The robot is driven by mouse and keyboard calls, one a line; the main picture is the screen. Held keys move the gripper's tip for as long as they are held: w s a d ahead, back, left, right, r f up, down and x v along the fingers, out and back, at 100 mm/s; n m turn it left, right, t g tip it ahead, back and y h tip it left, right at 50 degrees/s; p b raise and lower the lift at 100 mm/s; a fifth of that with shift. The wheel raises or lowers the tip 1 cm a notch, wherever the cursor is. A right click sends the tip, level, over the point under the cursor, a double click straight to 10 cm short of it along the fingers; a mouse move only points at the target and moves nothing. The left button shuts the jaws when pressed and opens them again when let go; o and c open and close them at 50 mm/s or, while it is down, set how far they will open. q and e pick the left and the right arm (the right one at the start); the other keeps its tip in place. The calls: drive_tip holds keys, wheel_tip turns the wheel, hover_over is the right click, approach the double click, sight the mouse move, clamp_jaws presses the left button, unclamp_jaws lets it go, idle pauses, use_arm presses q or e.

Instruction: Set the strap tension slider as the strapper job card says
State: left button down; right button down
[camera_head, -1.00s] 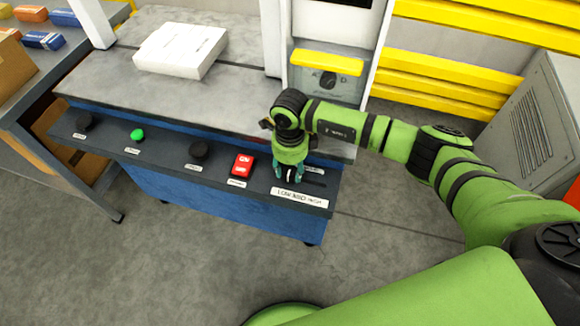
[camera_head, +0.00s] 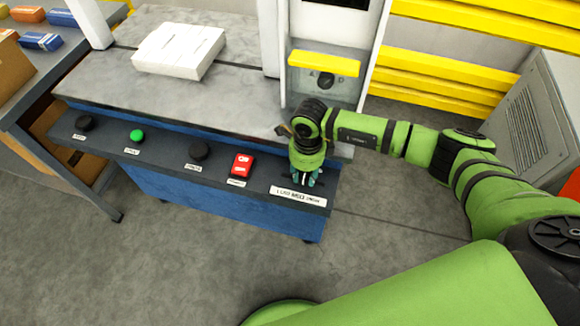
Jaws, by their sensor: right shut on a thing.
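The strap tension slider sits at the right end of the strapper's dark front panel (camera_head: 120,158), above a white label (camera_head: 298,195) whose print is too small to read surely. My right gripper (camera_head: 304,182) points down at the slider track and is shut on the slider knob, which the fingers hide. The gripper stands over the middle to right part of the label. My left gripper does not show. No job card can be made out in this view.
Left of the slider are a red switch (camera_head: 240,167), a black knob (camera_head: 199,150), a green button (camera_head: 137,135) and another black knob (camera_head: 84,123). A white stack (camera_head: 180,49) lies on the grey strapper top. Yellow rails (camera_head: 440,87) and a grey cabinet (camera_head: 540,120) stand at the right.

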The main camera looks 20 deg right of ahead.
sight(320, 184)
drive_tip(key=s+d, duration=0.2)
drive_tip(key=d, duration=0.1)
drive_tip(key=shift+s+d, duration=0.15)
drive_tip(key=shift+d, duration=0.1)
drive_tip(key=shift+a, duration=0.1)
drive_tip(key=c, duration=1.1)
unclamp_jaws()
wheel_tip(320, 184, up, 12)
drive_tip(key=shift+r, duration=0.1)
